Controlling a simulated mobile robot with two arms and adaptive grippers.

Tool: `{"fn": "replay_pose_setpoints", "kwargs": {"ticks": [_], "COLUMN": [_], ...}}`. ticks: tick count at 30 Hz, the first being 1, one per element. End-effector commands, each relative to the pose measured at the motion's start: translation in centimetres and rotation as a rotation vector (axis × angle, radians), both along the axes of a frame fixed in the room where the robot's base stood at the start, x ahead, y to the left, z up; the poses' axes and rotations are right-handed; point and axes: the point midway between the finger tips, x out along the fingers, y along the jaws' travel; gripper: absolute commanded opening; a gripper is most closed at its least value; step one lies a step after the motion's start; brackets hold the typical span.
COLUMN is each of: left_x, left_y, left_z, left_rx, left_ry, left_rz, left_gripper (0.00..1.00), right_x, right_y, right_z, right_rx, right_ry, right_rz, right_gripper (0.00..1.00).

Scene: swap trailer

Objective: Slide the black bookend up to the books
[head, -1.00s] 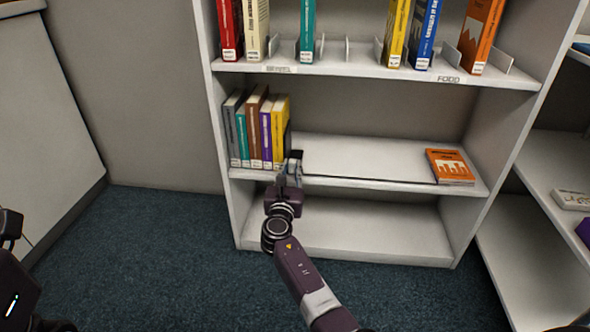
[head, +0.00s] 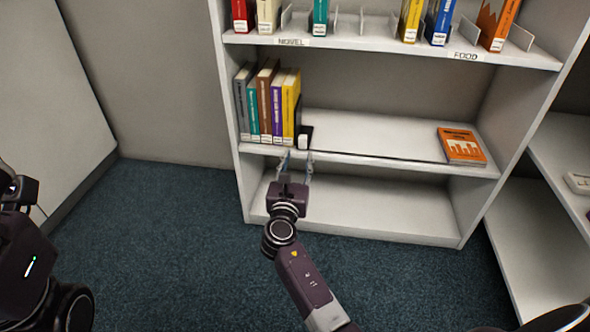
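A row of several books (head: 264,105) stands upright at the left end of the middle shelf, with a yellow book (head: 291,105) at its right end. The black bookend (head: 304,137) stands at the right side of the yellow book, touching it or very close; its lower front shows a pale patch. My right gripper (head: 295,160) is open and empty, just in front of the shelf edge and below the bookend, its two fingers apart. My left gripper (head: 18,190) is at the left edge of the view, far from the shelf; its fingers are not clear.
An orange book (head: 461,146) lies flat at the right of the middle shelf (head: 380,137). The shelf between it and the bookend is clear. The upper shelf (head: 390,47) holds books and metal dividers. The bottom shelf (head: 370,215) is empty.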

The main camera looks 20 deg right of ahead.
Motion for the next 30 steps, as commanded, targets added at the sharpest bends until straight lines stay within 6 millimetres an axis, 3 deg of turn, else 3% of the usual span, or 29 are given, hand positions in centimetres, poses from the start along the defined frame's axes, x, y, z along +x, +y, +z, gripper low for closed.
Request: {"fn": "replay_pose_setpoints", "kwargs": {"ticks": [3,9,25,30], "left_x": [0.0,0.0,0.0,0.5], "left_y": [0.0,0.0,0.0,0.1], "left_z": [0.0,0.0,0.0,0.0], "left_rx": [0.000,0.000,-0.001,-0.001], "left_ry": [0.000,-0.001,0.000,0.027], "left_rz": [0.000,0.000,0.000,-0.001], "left_gripper": [0.82,0.82,0.82,0.82], "right_x": [-1.8,-3.3,-3.5,-3.2], "right_y": [1.2,2.1,2.3,4.6], "right_z": [0.0,0.0,0.1,1.3], "right_rx": [0.002,-0.001,0.006,0.196], "right_ry": [0.000,0.001,-0.004,-0.097], "right_rz": [0.001,0.001,0.005,0.132], "right_gripper": [0.36,0.36,0.36,0.36]}}
